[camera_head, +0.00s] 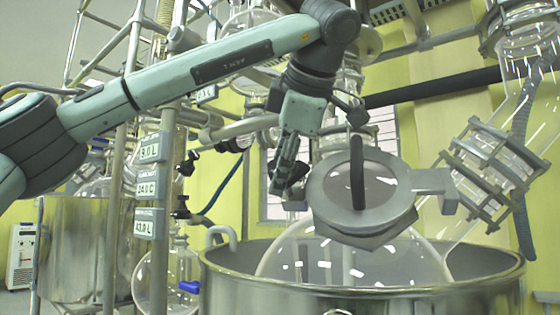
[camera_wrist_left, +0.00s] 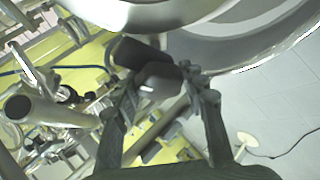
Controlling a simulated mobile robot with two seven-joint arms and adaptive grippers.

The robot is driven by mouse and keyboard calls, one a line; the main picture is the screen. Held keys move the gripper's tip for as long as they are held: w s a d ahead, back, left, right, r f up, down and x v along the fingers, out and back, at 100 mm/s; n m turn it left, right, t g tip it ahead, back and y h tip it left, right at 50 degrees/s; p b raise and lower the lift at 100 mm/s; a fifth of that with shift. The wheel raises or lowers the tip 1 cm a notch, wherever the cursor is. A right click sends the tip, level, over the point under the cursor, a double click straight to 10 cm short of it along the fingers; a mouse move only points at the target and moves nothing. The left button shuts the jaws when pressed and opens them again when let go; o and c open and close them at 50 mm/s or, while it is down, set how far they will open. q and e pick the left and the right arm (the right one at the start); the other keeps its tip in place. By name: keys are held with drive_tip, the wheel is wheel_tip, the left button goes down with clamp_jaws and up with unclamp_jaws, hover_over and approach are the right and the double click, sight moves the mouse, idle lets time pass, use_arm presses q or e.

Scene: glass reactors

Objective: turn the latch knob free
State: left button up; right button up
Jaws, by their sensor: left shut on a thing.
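The latch knob is a dark rounded grip (camera_wrist_left: 158,82), seen between the two fingers in the left wrist view. My left gripper (camera_wrist_left: 166,92) is shut on it. In the head view my left gripper (camera_head: 287,170) points down at the left side of a round metal port lid (camera_head: 385,190) with a black handle. There the gripper mostly hides the knob. The lid looks closed over the glass reactor vessel (camera_head: 300,255). I cannot tell how far the knob is turned. My right gripper is not in view.
The vessel sits in a large steel pot (camera_head: 235,285). A clamped glass neck (camera_head: 490,165) rises at the right. Metal posts and number plates (camera_head: 149,185) stand left of the gripper, near my forearm. A second steel pot (camera_head: 80,250) is at the far left.

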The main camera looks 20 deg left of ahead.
use_arm(q)
drive_tip(key=shift+n+g, duration=0.3)
drive_tip(key=shift+n, duration=0.6)
drive_tip(key=shift+n+g+h, duration=0.4)
drive_tip(key=shift+n, duration=0.4)
drive_tip(key=n+g+h, duration=0.1)
drive_tip(key=n+h, duration=0.1)
drive_tip(key=n, duration=0.2)
drive_tip(key=shift+n, duration=0.3)
drive_tip(key=n+g+h, duration=0.1)
drive_tip(key=n+h, duration=0.1)
drive_tip(key=n, duration=0.2)
drive_tip(key=shift+f+n+h, duration=0.1)
drive_tip(key=shift+n+h, duration=0.6)
drive_tip(key=shift+n, duration=0.3)
drive_tip(key=n+h+b, duration=0.1)
drive_tip(key=n, duration=0.2)
drive_tip(key=shift+d+h, duration=0.1)
drive_tip(key=shift+h, duration=0.3)
drive_tip(key=shift+n+h+b, duration=0.4)
drive_tip(key=shift+n+b, duration=0.15)
drive_tip(key=shift+n, duration=0.25)
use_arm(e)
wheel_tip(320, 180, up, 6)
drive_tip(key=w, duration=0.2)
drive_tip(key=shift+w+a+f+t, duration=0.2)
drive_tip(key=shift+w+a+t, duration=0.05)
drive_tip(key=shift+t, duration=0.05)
use_arm(q)
drive_tip(key=shift+r, duration=0.2)
